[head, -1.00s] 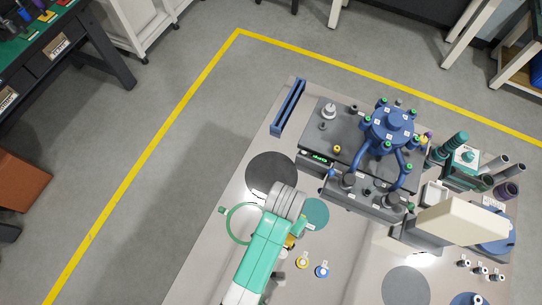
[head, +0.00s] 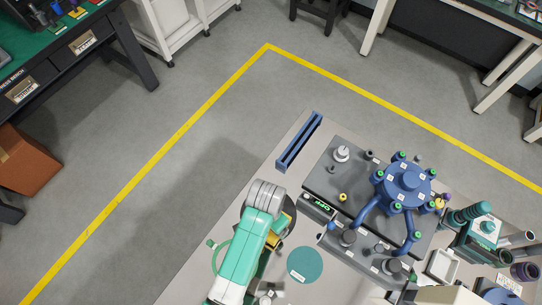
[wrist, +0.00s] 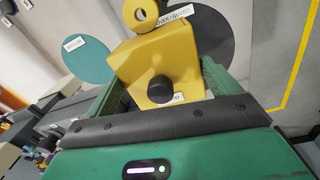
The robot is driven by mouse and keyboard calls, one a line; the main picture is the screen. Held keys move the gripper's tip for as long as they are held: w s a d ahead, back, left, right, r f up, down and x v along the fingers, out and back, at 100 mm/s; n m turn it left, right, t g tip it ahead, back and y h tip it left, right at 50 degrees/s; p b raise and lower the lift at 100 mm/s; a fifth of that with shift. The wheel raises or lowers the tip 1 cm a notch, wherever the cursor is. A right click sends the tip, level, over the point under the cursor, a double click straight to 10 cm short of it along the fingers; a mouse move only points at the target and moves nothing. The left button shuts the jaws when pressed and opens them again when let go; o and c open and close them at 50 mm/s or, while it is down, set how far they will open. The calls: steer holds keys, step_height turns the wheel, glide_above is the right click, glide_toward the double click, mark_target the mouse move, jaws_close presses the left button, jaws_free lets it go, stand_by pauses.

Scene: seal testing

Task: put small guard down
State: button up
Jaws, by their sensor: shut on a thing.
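The small guard is a yellow block (wrist: 150,65) with a black knob, seen close up in the wrist view. A yellow ring-shaped part shows at its top. My gripper (wrist: 165,80) is shut on the block, one green finger at each side. In the head view a bit of yellow guard (head: 272,240) shows beside my green arm, and the fingers are mostly hidden. A dark round mat (head: 291,212) lies mostly hidden under my wrist; it shows behind the guard in the wrist view (wrist: 228,40), beside a label reading "GUARD". I cannot tell whether the guard touches it.
A teal round mat (head: 305,264) lies right of my arm and a green ring (head: 217,258) left of it. A grey fixture plate (head: 325,185) with a blue hub (head: 408,187) stands to the right. A blue slotted rail (head: 300,140) lies at the table's far edge.

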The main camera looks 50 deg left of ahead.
steer(key=w+a, duration=0.4)
steer(key=shift+a+f+b, duration=0.1)
steer(key=shift+f+b, duration=0.2)
steer(key=shift+b, duration=0.1)
steer(key=shift+w+a+f+b, duration=0.1)
steer(key=shift+f+b, duration=0.15)
steer(key=shift+f, duration=0.65)
steer(key=shift+w+a+f+b, duration=0.1)
steer(key=shift+f+b, duration=0.15)
steer(key=shift+f, duration=0.65)
steer(key=shift+f, duration=0.1)
steer(key=o, duration=1.2)
steer(key=shift+o, duration=0.2)
step_height(320, 180, up, 12)
steer(key=p, duration=0.2)
steer(key=shift+a+p, duration=0.25)
steer(key=shift+p, duration=0.05)
